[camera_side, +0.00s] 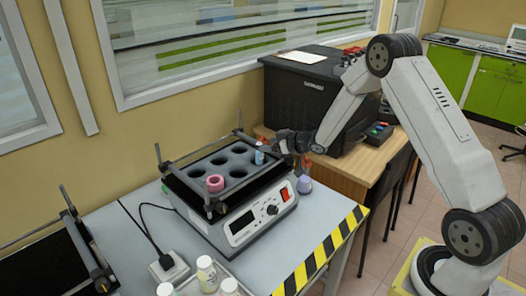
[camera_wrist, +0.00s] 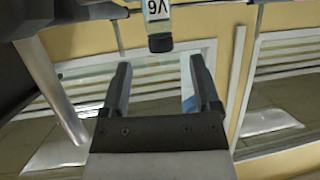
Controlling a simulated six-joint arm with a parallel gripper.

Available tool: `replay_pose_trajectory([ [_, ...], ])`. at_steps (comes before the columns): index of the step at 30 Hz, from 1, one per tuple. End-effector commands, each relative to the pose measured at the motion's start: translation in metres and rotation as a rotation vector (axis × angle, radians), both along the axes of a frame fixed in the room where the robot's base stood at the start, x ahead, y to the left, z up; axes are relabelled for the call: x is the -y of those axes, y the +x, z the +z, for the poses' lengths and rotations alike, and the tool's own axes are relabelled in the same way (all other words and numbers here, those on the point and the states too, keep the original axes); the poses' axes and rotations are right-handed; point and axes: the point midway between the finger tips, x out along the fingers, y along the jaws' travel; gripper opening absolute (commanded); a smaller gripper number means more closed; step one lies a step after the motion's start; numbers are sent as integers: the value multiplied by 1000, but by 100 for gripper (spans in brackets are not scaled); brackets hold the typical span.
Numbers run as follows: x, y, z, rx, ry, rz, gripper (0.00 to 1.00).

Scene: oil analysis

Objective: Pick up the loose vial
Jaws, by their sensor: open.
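A small vial (camera_side: 260,156) with a blue and white body shows at the back right of the black block on the bench device, close to the tip of my gripper. In the wrist view a vial (camera_wrist: 158,22) with a white label marked in black and a dark end appears at the top centre. It lies beyond my fingertips, in line with the gap. My gripper (camera_wrist: 158,70) is open, with nothing between its fingers. In the side view my gripper (camera_side: 282,142) reaches in from the right. Whether the vial sits in a hole cannot be told.
White-capped bottles (camera_side: 207,274) stand in front. A black machine (camera_side: 300,98) is behind.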

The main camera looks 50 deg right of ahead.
Motion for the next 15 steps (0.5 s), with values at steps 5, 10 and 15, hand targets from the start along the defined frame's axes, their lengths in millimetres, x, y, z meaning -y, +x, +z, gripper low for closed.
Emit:
replay_pose_trajectory([
  [5,-2,7,-5,-1,0,1,80],
  [10,-5,21,-12,0,0,1,80],
  [15,-7,36,-19,-1,-1,1,80],
])
